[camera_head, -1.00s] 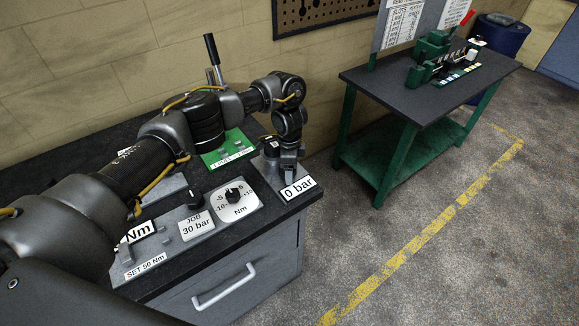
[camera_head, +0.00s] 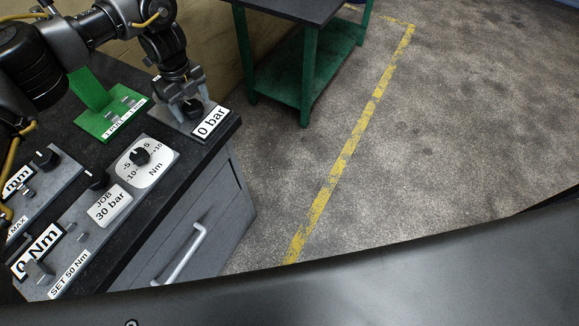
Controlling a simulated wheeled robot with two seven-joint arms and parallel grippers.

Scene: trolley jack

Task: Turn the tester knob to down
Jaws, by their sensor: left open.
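The grey panel labelled "0 bar" (camera_head: 223,133) sits at the right end of the dark bench. A round black knob (camera_head: 192,107) stands on it. My left gripper (camera_head: 191,103) points down over this panel, its fingers open on either side of the knob. I cannot tell whether the fingers touch it or which way the knob points. Another black knob with a scale marked in Nm (camera_head: 139,156) is on the panel to the left. My right gripper is not in view.
A small black knob (camera_head: 97,179) stands above the "JOB 30 bar" label (camera_head: 110,206). A green plate (camera_head: 112,121) lies behind. The "0 Nm" display (camera_head: 37,251) is at lower left. A green-legged table (camera_head: 308,75) stands beyond. The floor to the right is clear.

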